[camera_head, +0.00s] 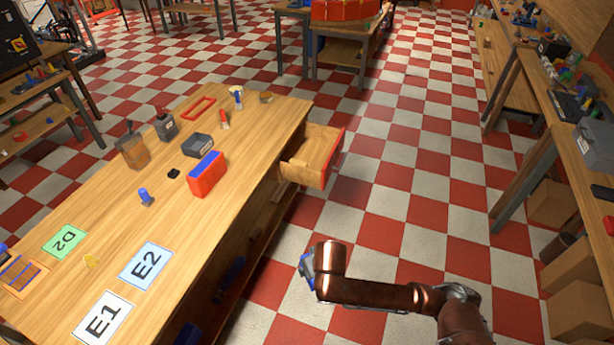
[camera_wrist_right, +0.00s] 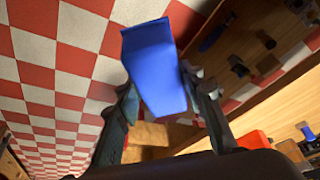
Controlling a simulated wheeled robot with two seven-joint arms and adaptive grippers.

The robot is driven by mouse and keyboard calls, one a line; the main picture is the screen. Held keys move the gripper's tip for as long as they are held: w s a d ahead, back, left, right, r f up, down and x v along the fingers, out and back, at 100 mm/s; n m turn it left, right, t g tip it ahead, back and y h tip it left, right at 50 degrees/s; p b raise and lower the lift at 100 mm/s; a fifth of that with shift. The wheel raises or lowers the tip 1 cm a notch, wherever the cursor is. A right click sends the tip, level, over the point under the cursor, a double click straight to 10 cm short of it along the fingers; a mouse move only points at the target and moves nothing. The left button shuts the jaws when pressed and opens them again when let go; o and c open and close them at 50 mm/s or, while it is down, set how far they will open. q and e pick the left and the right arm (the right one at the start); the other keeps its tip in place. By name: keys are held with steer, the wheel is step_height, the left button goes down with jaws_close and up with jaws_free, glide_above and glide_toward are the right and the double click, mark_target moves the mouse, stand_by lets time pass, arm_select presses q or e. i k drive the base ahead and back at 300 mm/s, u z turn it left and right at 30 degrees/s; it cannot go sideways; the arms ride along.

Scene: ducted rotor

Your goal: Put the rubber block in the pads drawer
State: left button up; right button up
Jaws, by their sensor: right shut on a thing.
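My right gripper (camera_wrist_right: 158,105) is shut on a blue block (camera_wrist_right: 155,68), which I take to be the rubber block, and it sticks out past the fingertips. In the head view my right gripper (camera_head: 306,270) is over the floor, right of the table and nearer than the drawer; the arm mostly hides it and the block. A wooden drawer (camera_head: 312,155) with a red front stands pulled out from the table's far right side. Its inside looks empty from here, and no label on it is readable. My left gripper is out of view.
The wooden table (camera_head: 200,225) carries a red and blue box (camera_head: 206,174), a dark grey box (camera_head: 197,145), a blue-topped small part (camera_head: 146,197) and cards marked D2, E2 and E1 (camera_head: 103,318). Checkered floor (camera_head: 400,220) lies free between this table and the right-hand bench.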

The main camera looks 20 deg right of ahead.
mark_target(304, 159)
steer(key=z, duration=0.5)
steer(key=k, duration=0.6)
steer(key=z, duration=0.95)
steer(key=i, duration=2.35)
steer(key=u, duration=1.4)
steer(key=i, duration=0.75)
steer(key=u, duration=0.85)
